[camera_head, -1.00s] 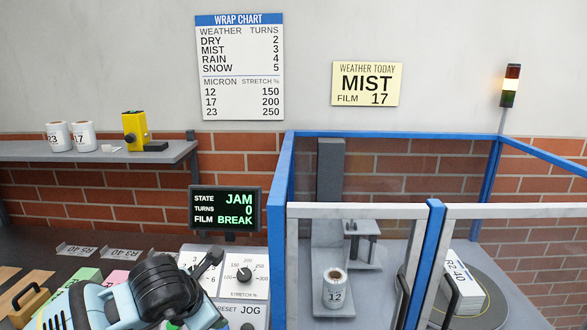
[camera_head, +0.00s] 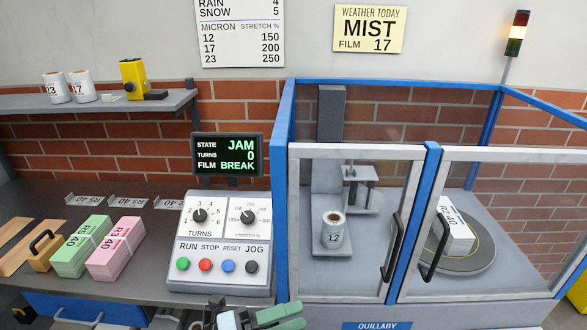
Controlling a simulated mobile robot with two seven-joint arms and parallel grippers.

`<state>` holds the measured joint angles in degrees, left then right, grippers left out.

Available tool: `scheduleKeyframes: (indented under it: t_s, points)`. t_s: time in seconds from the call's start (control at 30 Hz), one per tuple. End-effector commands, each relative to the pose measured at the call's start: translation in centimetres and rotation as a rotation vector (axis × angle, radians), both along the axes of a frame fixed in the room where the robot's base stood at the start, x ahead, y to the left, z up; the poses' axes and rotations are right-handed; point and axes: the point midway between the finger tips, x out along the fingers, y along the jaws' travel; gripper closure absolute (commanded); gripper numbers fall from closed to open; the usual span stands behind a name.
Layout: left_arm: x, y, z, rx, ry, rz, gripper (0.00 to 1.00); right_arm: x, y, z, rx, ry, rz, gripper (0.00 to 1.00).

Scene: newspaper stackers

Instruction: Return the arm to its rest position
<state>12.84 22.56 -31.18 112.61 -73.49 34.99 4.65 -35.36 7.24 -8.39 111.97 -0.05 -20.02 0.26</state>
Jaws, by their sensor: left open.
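My left gripper (camera_head: 287,317) is at the bottom edge of the view, below the front of the control panel (camera_head: 220,285). Its greenish fingers point right, apart, with nothing seen between them. Most of its arm is below the picture. My right gripper is not in view. The panel has TURNS and STRETCH dials and a row of RUN, STOP, RESET and JOG buttons. The display (camera_head: 227,154) above it reads JAM, turns 0, film BREAK.
The wrapper's blue-framed cabinet (camera_head: 283,180) stands right of the panel, its glazed doors shut. Inside are a film roll (camera_head: 334,233) marked 12 and a white bundle (camera_head: 456,235) on a turntable. Green (camera_head: 82,247) and pink (camera_head: 116,250) bundles lie on the bench (camera_head: 150,205) at left.

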Motion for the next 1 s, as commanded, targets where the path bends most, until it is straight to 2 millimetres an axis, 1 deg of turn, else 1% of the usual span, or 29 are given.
scheduleKeyframes:
  t_s: [0.03,0.07,0.17,0.27,0.3,0.37,0.4,0.47,0.5,0.53,0.6,0.7,0.73,0.8,0.87,0.9,1.0]
  points:
    - [0.2,1.0,-0.6,-0.107,0.118,0.075,0.42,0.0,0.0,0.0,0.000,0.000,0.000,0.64]
    - [0.5,1.8,-0.9,-0.169,0.185,0.122,0.42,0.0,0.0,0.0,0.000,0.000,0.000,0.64]
    - [1.4,4.8,-3.2,-0.355,0.418,0.291,0.42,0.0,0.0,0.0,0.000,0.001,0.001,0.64]
    - [1.4,8.4,-7.1,-0.513,0.664,0.476,0.42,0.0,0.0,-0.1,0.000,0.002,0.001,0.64]
    - [1.1,9.9,-9.1,-0.569,0.765,0.552,0.42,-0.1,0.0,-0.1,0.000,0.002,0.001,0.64]
    - [0.0,12.1,-12.3,-0.644,0.916,0.664,0.42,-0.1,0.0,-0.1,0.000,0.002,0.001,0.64]
    - [-0.9,13.3,-14.4,-0.687,1.011,0.735,0.42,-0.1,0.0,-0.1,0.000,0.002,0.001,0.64]
    - [-2.6,15.0,-17.4,-0.740,1.147,0.834,0.42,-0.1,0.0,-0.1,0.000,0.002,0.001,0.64]
    - [-4.0,16.0,-19.4,-0.772,1.234,0.896,0.42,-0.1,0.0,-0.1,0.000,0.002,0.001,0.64]
    - [-5.1,16.6,-20.8,-0.793,1.295,0.941,0.42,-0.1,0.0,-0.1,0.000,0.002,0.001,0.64]
    - [-7.7,17.8,-23.6,-0.835,1.428,1.031,0.42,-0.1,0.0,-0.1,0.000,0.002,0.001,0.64]
    - [-11.2,18.9,-26.6,-0.877,1.581,1.132,0.42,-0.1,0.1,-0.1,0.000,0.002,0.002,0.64]
    - [-12.1,19.1,-27.2,-0.886,1.618,1.155,0.42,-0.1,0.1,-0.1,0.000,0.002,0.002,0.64]
    - [-13.7,19.5,-28.4,-0.902,1.683,1.197,0.42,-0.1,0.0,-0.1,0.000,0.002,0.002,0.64]
    - [-14.7,19.6,-29.0,-0.911,1.721,1.219,0.42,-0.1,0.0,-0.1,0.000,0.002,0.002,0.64]
    - [-15.1,19.7,-29.2,-0.915,1.738,1.229,0.42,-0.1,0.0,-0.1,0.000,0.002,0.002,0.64]
    - [-15.5,19.7,-29.5,-0.919,1.754,1.238,0.42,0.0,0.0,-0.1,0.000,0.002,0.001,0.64]
